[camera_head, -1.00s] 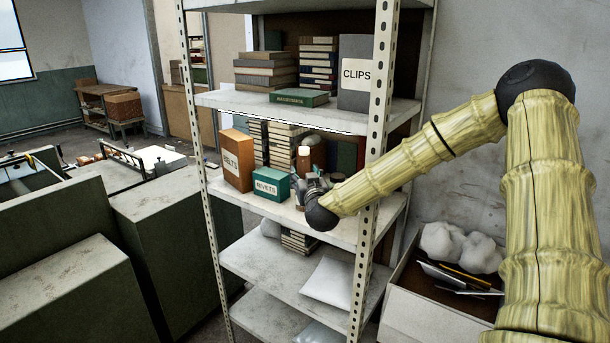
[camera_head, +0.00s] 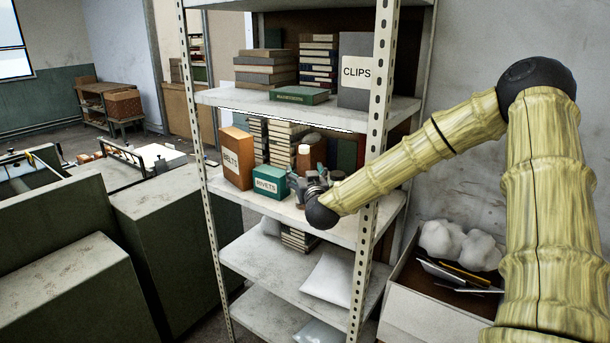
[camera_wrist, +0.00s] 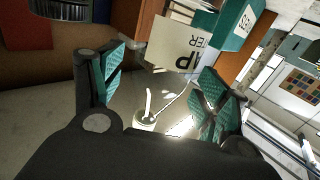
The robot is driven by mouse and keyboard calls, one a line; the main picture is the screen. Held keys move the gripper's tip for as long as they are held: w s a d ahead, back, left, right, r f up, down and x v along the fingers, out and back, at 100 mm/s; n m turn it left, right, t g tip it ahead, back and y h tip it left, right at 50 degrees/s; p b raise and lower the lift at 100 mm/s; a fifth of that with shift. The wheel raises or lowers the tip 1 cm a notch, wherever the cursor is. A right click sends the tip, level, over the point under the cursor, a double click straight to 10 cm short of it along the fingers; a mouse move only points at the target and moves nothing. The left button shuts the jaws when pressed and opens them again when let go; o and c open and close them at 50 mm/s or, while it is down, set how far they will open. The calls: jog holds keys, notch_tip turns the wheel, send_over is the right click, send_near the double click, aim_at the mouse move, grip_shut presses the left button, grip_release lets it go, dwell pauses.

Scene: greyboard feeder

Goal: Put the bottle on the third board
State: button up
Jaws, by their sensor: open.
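A pale bottle cap with a thin spout (camera_wrist: 145,121) shows between my fingers in the wrist view. A cream label (camera_wrist: 178,47) with upside-down letters "AP" and "TER" is beyond it; I cannot tell for sure that both are one bottle. My gripper (camera_head: 308,185) is open over the shelf board (camera_head: 342,226) that carries the belts and rivets boxes. In the wrist view its teal-padded fingers (camera_wrist: 158,98) stand apart on either side of the cap, with no clear contact. In the head view my gripper hides most of what is in front of it.
The teal rivets box (camera_head: 270,182) stands close left of my gripper, the orange belts box (camera_head: 236,158) further left. Books (camera_head: 290,142) stand behind. The board above (camera_head: 350,116) holds books and a clips box (camera_head: 355,72). A board below (camera_head: 258,262) holds a white bag (camera_head: 328,280).

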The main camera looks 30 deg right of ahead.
jog(key=b+v, duration=0.3)
jog(key=v, duration=0.9)
jog(key=s+a+f+n+g+y, duration=0.15)
jog(key=s+a+f, duration=0.3)
jog(key=f, duration=0.65)
jog(key=s+a+f+n+g+y, duration=0.1)
jog(key=s+a+f+g+y, duration=0.2)
jog(key=a+f, duration=0.55)
jog(key=s+a+f+n+g+y, duration=0.1)
jog(key=s+a+f+g+y, duration=0.15)
jog(key=f, duration=1.15)
jog(key=s+a+f+g, duration=0.2)
jog(key=s+f, duration=0.4)
jog(key=s, duration=0.4)
jog(key=s+a+f+g, duration=0.3)
jog(key=s+f, duration=0.3)
jog(key=s, duration=0.4)
jog(key=s+a+f+g, duration=0.3)
jog(key=s+f, duration=0.4)
jog(key=s, duration=0.3)
jog(key=shift+s+g, duration=0.35)
jog(key=shift+g, duration=0.45)
